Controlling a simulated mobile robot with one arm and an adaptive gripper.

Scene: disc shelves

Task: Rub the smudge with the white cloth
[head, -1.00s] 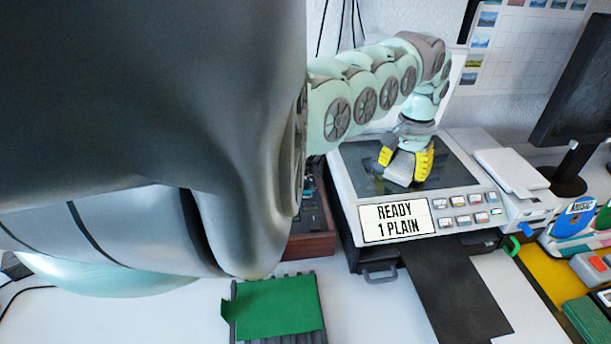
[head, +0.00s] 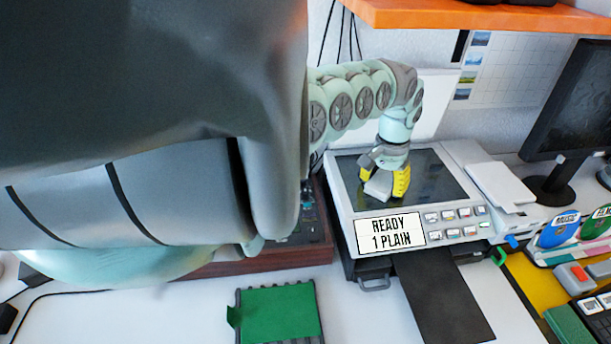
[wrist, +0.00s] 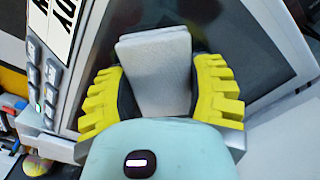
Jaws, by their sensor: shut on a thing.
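My gripper (head: 384,184) has yellow ridged fingers and is shut on the white cloth (head: 377,187). The cloth is a folded, light grey-white pad, and it shows between the fingers in the wrist view (wrist: 155,70). The gripper points down over the dark glass (head: 432,182) of a copier-like machine, with the cloth at or very near the glass. I cannot tell for certain whether they touch. The glass also shows in the wrist view (wrist: 235,50). I cannot make out the smudge in either view.
The machine's front panel (head: 391,233) reads "READY 1 PLAIN", with buttons to its right. A black sheet (head: 440,295) hangs in front. A green pad (head: 277,312) lies at front left. A monitor (head: 575,105) and white papers (head: 500,186) stand at right. An orange shelf (head: 450,14) is above.

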